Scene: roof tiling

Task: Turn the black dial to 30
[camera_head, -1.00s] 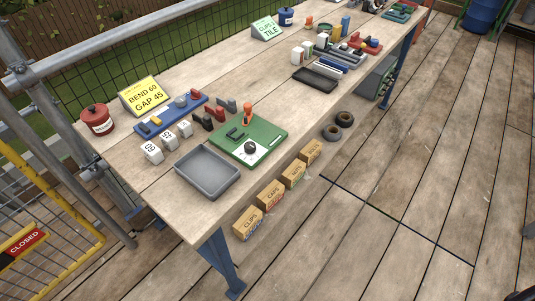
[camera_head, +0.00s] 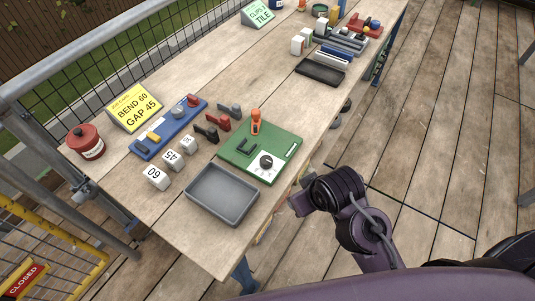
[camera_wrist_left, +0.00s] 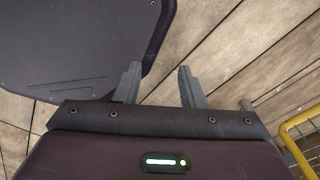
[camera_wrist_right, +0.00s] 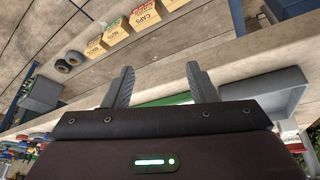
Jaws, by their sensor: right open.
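The black dial (camera_head: 266,162) sits on a white plate at the front corner of the green board (camera_head: 285,141) on the workbench. Its pointer and scale are too small to read. My right gripper (camera_wrist_right: 160,84) is open and empty in the right wrist view. In the head view my right arm is beside the bench's front edge, to the right of the dial and apart from it; its fingertips cannot be made out. My left gripper (camera_wrist_left: 158,80) is open and empty in the left wrist view, over the deck, and is outside the head view.
A grey tray (camera_head: 222,194) stands left of the green board. An orange-handled tool (camera_head: 256,122) stands at the board's back. White number blocks (camera_head: 172,160), a blue rack (camera_head: 170,130) and a yellow card reading BEND 60 GAP 45 (camera_head: 135,107) lie farther left. Cardboard boxes (camera_wrist_right: 145,16) show beside the bench.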

